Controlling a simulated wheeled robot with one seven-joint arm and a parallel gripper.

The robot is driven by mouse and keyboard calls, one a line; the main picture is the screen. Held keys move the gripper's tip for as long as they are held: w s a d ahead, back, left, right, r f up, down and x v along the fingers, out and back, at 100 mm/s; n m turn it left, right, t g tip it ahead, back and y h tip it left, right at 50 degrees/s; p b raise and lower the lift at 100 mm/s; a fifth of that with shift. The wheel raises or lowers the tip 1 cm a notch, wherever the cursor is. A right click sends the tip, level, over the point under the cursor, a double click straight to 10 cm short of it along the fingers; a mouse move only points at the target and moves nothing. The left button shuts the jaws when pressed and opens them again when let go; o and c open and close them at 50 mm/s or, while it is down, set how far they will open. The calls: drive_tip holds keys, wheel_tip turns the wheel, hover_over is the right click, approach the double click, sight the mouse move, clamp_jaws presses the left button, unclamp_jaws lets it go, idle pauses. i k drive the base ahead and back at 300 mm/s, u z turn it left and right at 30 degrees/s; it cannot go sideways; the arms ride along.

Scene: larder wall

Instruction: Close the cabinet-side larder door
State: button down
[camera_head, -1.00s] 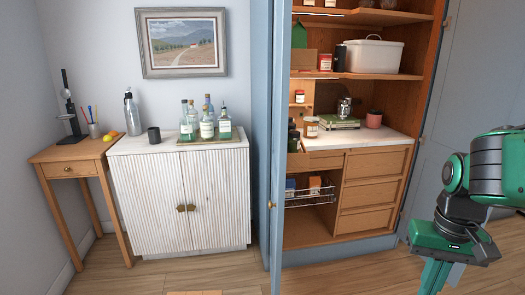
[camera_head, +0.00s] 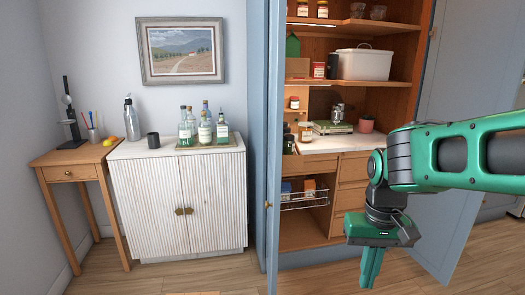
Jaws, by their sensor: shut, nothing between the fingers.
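The cabinet-side larder door (camera_head: 273,130) is a tall blue panel beside the white cabinet. It stands open and shows nearly edge-on, with a small brass knob (camera_head: 268,204) low on its edge. The wooden larder (camera_head: 345,112) is open to the right of it, its shelves and drawers exposed. My gripper (camera_head: 371,280) is shut and empty, pointing down in front of the larder's lower right part. It is well to the right of the door and apart from it in the picture. My green arm (camera_head: 470,155) comes in from the right and hides some drawers.
The other blue larder door (camera_head: 465,85) stands open at the right, behind my arm. A white ribbed cabinet (camera_head: 178,200) with bottles (camera_head: 204,130) stands left of the larder. A wire basket (camera_head: 305,199) sits low inside. Wooden floor (camera_head: 335,278) is clear in front.

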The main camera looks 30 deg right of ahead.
sight(281, 67)
drive_tip(key=i, duration=0.9)
drive_tip(key=u, duration=0.05)
